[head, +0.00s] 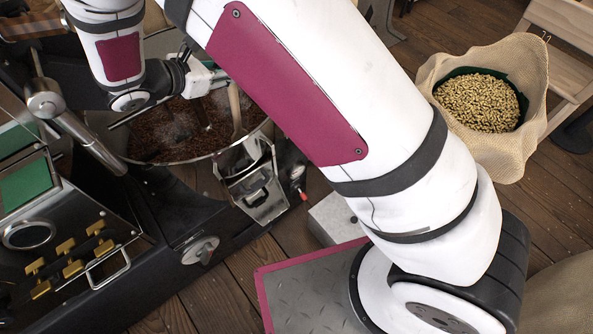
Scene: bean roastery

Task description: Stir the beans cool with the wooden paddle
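The round cooling tray (190,157) holds dark brown roasted beans (165,135), with faint haze over them. The wooden paddle (236,110) stands nearly upright at the tray's right side. Its lower end meets the beans near the rim, and its upper end is hidden behind my arm. My gripper (205,80) is above the back of the tray, just left of the paddle. My arm covers part of it, so I cannot tell whether its fingers are open or shut, or whether they touch the paddle.
The black roaster with a green screen (25,184), brass levers (72,258) and metal pipe (80,130) fills the left. A metal chute (252,185) juts from the tray's front. A burlap sack (490,150) of pale beans stands at right by a wooden chair (565,60).

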